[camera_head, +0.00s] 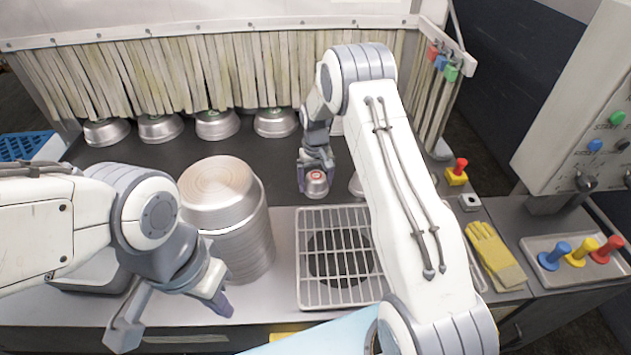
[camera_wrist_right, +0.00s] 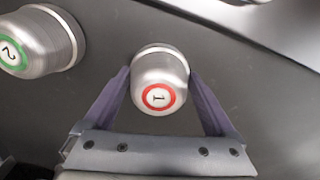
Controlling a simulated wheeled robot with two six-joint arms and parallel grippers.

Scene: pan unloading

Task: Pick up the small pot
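The small pot is a metal pot with a red ring and the number 1 on its top. It sits between the fingers of my right gripper, in the head view (camera_head: 317,183) and in the right wrist view (camera_wrist_right: 160,86). My right gripper (camera_wrist_right: 160,80) has one finger close along each side of the pot. I cannot tell whether the fingers press on it or leave a thin gap. The pot appears to be at the dark surface. My left gripper (camera_head: 178,322) has its fingers apart and is empty, in front of the metal stack.
A tall stack of metal pans (camera_head: 226,215) stands left of a wire rack (camera_head: 340,220). Several pots stand along the strip curtain, including a green-ringed one marked 2 (camera_wrist_right: 45,45). Yellow gloves (camera_head: 494,256) and a tray of colored knobs (camera_head: 535,243) lie at right.

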